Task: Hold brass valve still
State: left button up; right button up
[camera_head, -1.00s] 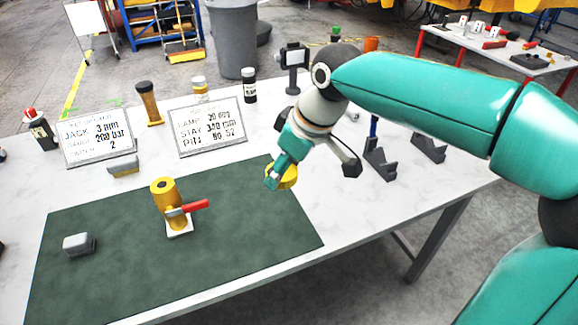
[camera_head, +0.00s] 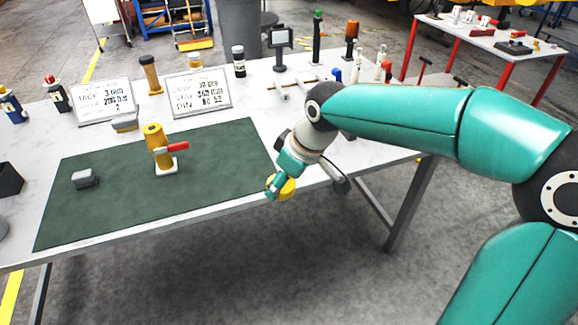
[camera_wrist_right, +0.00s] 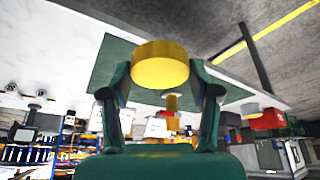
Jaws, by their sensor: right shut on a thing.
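The brass valve (camera_head: 155,142) stands upright on the green mat, a yellow cylinder with a red lever handle on a small white base. My right gripper (camera_head: 279,186) is shut on a round yellow piece (camera_head: 287,190), to the right of the valve and apart from it. In the head view it overlaps the table's front edge. In the right wrist view the yellow piece (camera_wrist_right: 160,66) sits between both fingers, with an upright yellow shape (camera_wrist_right: 171,103), likely the valve, beyond it. My left gripper is not in view, and nothing touches the valve.
The green mat (camera_head: 215,165) lies on a white table (camera_head: 85,240). A grey block (camera_head: 85,179) sits at its left. Two sign boards (camera_head: 197,95) and several bottles stand behind. A red-legged table (camera_head: 490,40) is farther off. The mat right of the valve is clear.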

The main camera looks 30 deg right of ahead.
jog(key=w+a+f+m, duration=0.2)
jog(key=w+a+f, duration=0.1)
jog(key=f, duration=0.5)
jog(key=w+a+f+m+h, duration=0.1)
jog(key=w+a+f+m, duration=0.1)
jog(key=f, duration=0.6)
jog(key=shift+w+a+f+h, duration=0.15)
jog(key=shift+w+a+h, duration=0.15)
jog(key=shift+w+a, duration=0.5)
jog(key=shift+w+d, duration=0.15)
